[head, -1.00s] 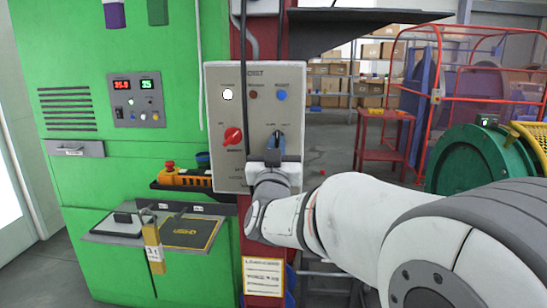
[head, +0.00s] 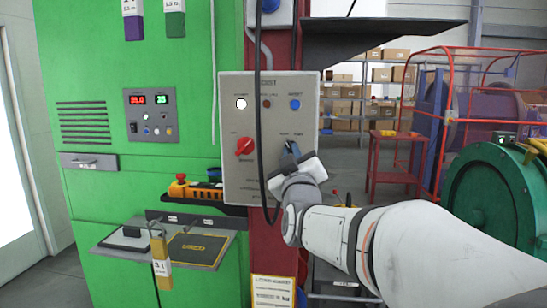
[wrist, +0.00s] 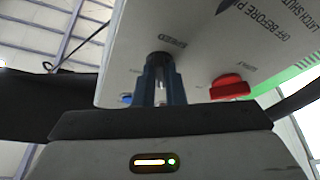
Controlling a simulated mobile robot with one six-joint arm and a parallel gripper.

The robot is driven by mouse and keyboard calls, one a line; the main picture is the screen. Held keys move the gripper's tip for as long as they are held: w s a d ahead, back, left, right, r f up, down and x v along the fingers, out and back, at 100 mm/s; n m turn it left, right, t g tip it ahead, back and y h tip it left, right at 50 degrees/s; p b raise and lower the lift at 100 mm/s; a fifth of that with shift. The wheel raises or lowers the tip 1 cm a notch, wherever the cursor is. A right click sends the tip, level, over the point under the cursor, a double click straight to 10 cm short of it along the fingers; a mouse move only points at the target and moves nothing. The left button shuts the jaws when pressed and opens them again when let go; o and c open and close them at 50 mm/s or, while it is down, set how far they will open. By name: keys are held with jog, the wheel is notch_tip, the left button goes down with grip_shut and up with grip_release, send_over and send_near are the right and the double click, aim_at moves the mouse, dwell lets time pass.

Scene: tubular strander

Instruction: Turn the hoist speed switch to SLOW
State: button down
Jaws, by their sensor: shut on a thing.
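The hoist panel (head: 232,185) is a grey box with a lamp row and two rotary switches. My gripper (head: 289,150) is at the right-hand switch, its blue fingers tilted up and to the left. In the wrist view, my gripper (wrist: 160,75) is shut on the dark speed switch (wrist: 158,58), next to printed "SPEED" lettering. The fingers hide most of the knob, so I cannot tell which position it points to. The small position labels above it are too blurred to read.
A red rotary switch (head: 244,146) is just left of my gripper, on the same panel. A black cable (head: 258,110) hangs in front of the panel. A dark shelf (head: 385,28) juts out above. A yellow pendant (head: 195,190) lies in a tray at lower left.

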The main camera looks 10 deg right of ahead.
jog(key=shift+r, duration=0.35)
jog(key=c, duration=1.5)
grip_release()
jog(key=shift+f, duration=0.25)
jog(key=b+v, duration=0.1)
jog(key=v, duration=0.6)
jog(key=shift+s+f, duration=0.25)
jog(key=shift+s, duration=0.05)
jog(key=shift+a, duration=0.1)
